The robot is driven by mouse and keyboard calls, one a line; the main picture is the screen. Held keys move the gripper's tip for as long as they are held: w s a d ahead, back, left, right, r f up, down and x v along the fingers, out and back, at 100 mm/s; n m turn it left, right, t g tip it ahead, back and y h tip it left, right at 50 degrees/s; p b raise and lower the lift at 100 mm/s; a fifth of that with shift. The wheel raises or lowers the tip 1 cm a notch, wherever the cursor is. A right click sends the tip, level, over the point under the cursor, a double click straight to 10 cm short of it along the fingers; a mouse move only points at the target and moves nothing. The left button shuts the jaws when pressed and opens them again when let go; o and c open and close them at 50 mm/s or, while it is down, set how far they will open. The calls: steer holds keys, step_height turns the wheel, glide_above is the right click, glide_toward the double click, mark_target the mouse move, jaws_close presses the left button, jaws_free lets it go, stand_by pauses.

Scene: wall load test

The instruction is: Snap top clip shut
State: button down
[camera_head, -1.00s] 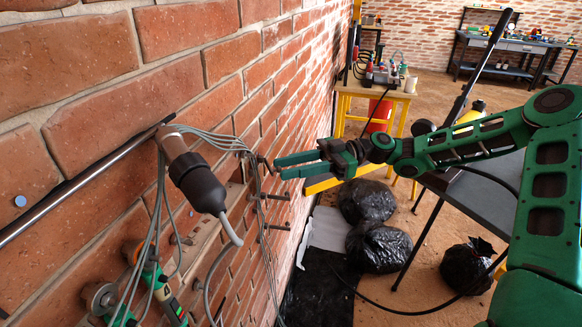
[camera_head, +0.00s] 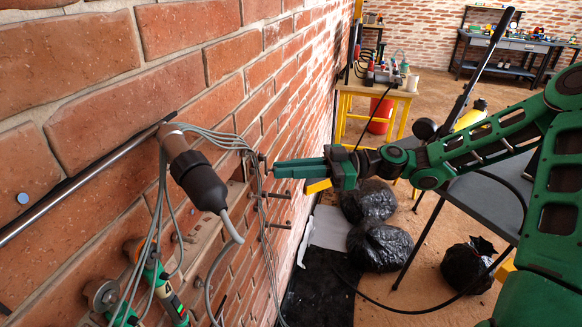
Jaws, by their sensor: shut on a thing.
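Several small dark clips sit one above another on the brick wall. The top clip (camera_head: 263,158) is at the fingertips of my gripper (camera_head: 277,169), and the part between the fingers is hidden. The green fingers lie together, shut on the top clip, pointing left at the wall. Thin grey cables (camera_head: 257,190) hang down the wall just left of the fingertips and pass by the clips. Whether the top clip's own latch is closed is too small to tell. Two lower clips (camera_head: 277,195) (camera_head: 280,226) stick out below.
A dark connector (camera_head: 198,181) hangs on a metal rail (camera_head: 80,185) at the left. Green-handled tools (camera_head: 160,285) hang below it. Black bags (camera_head: 378,247) lie on the floor. A grey table (camera_head: 480,205) stands at right; a yellow-legged table (camera_head: 405,95) is behind.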

steer(key=shift+s+a+m+t+h, duration=0.15)
steer(key=shift+s+a+m+t, duration=0.2)
steer(key=shift+m+t, duration=0.6)
steer(key=shift+s+a+m+t+h, duration=0.15)
steer(key=shift+a+m+t, duration=0.3)
steer(key=shift+t, duration=0.85)
steer(key=shift+s+a+m+t+h, duration=0.2)
steer(key=shift+a+m+t, duration=0.15)
steer(key=shift+m+t, duration=0.65)
steer(key=shift+t, duration=0.25)
steer(key=c, duration=1.8)
jaws_free()
